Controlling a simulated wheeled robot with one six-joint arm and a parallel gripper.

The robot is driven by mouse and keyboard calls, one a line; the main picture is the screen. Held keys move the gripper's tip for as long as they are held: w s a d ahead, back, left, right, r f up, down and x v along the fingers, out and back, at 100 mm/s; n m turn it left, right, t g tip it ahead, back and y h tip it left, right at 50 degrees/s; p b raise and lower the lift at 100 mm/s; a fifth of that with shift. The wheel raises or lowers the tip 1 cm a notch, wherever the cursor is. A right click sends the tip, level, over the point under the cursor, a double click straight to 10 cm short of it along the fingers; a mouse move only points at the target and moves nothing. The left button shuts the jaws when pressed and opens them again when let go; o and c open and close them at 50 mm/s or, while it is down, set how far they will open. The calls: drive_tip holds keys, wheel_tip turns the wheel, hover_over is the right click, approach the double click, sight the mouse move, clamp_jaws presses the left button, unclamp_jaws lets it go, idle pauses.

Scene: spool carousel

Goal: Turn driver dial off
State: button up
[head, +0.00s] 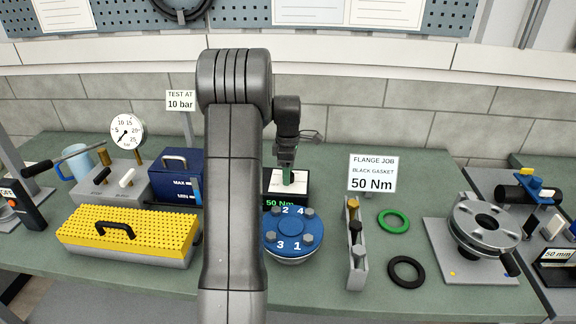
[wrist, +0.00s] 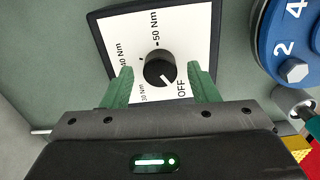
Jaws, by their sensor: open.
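The driver dial is a black round knob (wrist: 159,67) on a white plate marked 30, 40 and 50 Nm and OFF, seen in the wrist view. A small pale mark on the knob seems to face the lower right, toward OFF; its exact setting is hard to tell. My gripper (wrist: 161,88) is open, its green fingers on either side of the knob; I cannot tell whether they touch it. In the head view my gripper (head: 288,172) points down over the driver box (head: 300,187), whose display reads 50 Nm in green. The knob is hidden there.
A blue flange (head: 291,234) with numbered bolts stands just in front of the box. A blue case (head: 174,178) and yellow perforated block (head: 150,232) are left.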

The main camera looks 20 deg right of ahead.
wheel_tip(320, 180, up, 14)
drive_tip(key=b, duration=0.1)
drive_tip(key=shift+f, duration=0.25)
idle(0.5)
wheel_tip(320, 180, down, 14)
drive_tip(key=shift+r+p, duration=0.15)
drive_tip(key=shift+p, duration=0.4)
